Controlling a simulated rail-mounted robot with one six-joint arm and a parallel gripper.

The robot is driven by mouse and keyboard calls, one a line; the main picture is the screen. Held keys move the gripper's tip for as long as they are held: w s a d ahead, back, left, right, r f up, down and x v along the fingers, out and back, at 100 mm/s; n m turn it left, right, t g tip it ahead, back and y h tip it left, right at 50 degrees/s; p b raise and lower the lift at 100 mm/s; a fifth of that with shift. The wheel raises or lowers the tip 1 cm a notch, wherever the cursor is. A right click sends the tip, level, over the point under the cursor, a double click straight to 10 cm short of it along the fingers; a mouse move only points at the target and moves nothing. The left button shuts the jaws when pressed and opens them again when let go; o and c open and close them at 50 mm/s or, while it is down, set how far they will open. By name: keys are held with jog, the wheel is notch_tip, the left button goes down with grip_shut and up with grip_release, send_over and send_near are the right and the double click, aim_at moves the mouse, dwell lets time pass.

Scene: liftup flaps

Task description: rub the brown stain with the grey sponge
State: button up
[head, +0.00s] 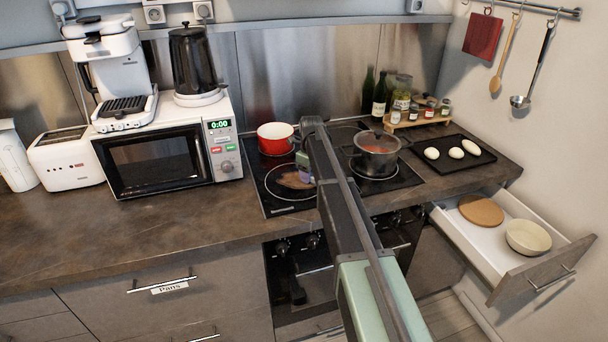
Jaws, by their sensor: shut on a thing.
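The brown stain (291,181) is a patch on the black cooktop (270,206), on its front left burner. My gripper (304,171) is over the cooktop at the stain's right edge, pointing down, and is partly hidden behind my arm. It is shut on a small greyish thing (305,176), which looks like the grey sponge; little of it shows. The sponge is low beside or over the right part of the stain. I cannot tell whether it touches the cooktop.
A red pot (276,139) stands just behind the stain, and a dark pot (376,154) stands to the right. The microwave (165,158) is to the left. An open drawer (483,262) with a bowl (528,237) juts out at the right.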

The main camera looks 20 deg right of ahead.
aim_at(280, 177)
jog(key=shift+d, duration=0.4)
jog(key=shift+w, duration=1.1)
jog(key=shift+s+a, duration=0.15)
jog(key=shift+a, duration=6.85)
jog(key=shift+w+d, duration=0.1)
jog(key=shift+w, duration=0.9)
jog(key=shift+d, duration=1.65)
jog(key=shift+d+f, duration=0.1)
jog(key=shift+d, duration=5.15)
jog(key=shift+w+d+r+p, duration=0.1)
jog(key=shift+r+p, duration=0.4)
jog(key=shift+p, duration=0.05)
notch_tip(280, 177, up, 5)
jog(key=p, duration=0.4)
jog(key=shift+p, duration=0.4)
